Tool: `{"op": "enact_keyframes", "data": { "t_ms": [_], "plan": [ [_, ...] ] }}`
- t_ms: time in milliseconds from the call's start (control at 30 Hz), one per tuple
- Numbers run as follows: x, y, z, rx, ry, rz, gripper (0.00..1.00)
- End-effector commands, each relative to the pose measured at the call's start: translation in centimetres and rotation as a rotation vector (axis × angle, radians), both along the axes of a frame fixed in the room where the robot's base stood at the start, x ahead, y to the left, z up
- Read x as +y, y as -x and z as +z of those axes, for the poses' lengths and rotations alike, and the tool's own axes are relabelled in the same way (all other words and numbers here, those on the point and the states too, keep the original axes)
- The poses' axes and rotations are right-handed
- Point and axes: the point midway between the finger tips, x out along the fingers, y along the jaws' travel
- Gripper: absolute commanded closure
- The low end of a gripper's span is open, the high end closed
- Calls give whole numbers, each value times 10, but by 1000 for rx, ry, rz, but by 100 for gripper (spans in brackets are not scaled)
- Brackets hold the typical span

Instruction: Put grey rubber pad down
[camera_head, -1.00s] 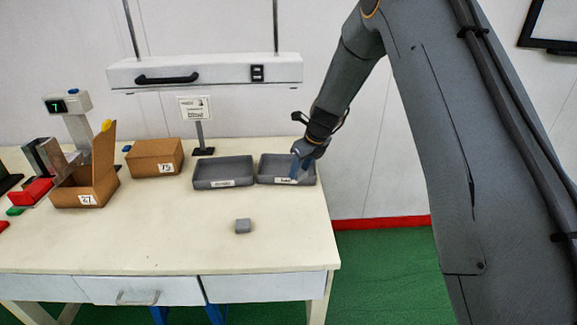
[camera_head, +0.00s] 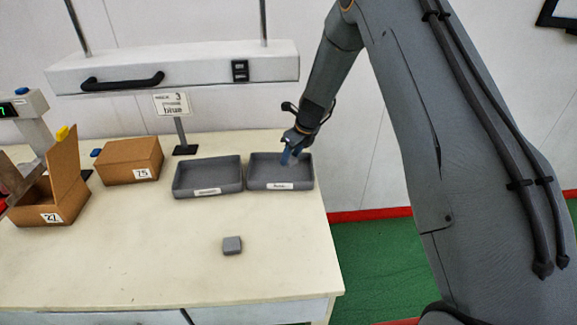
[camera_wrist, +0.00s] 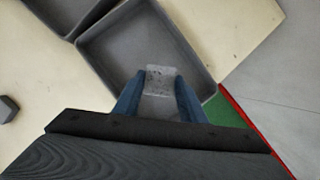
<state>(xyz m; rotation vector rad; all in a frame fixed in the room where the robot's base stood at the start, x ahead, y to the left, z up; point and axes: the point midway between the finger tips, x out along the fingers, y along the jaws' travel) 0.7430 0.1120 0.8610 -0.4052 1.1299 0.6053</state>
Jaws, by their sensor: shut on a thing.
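My gripper (camera_head: 290,159) reaches down at the right grey tray (camera_head: 281,186) on the table. In the wrist view the two blue fingers are shut on a light grey, speckled piece, which I take for the grey rubber pad (camera_wrist: 160,78). The piece is over the tray's inside, near its front right side; the tray's rim also shows in the wrist view (camera_wrist: 203,62). I cannot tell whether the piece touches the tray floor. Its lower part is hidden between the fingers.
A second grey tray (camera_head: 207,192) stands beside it on the left. A small grey block (camera_head: 232,246) lies on the bare table front (camera_head: 140,260). Cardboard boxes (camera_head: 131,160) stand to the left. The table's right edge is close to the trays.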

Motion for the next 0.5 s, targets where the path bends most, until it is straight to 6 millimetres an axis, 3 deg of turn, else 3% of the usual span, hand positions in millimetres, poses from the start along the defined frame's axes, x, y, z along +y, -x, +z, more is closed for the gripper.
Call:
{"op": "enact_keyframes", "data": {
  "t_ms": [500],
  "plan": [
    [3,0,-50,-1,-1,2,85]
  ]
}}
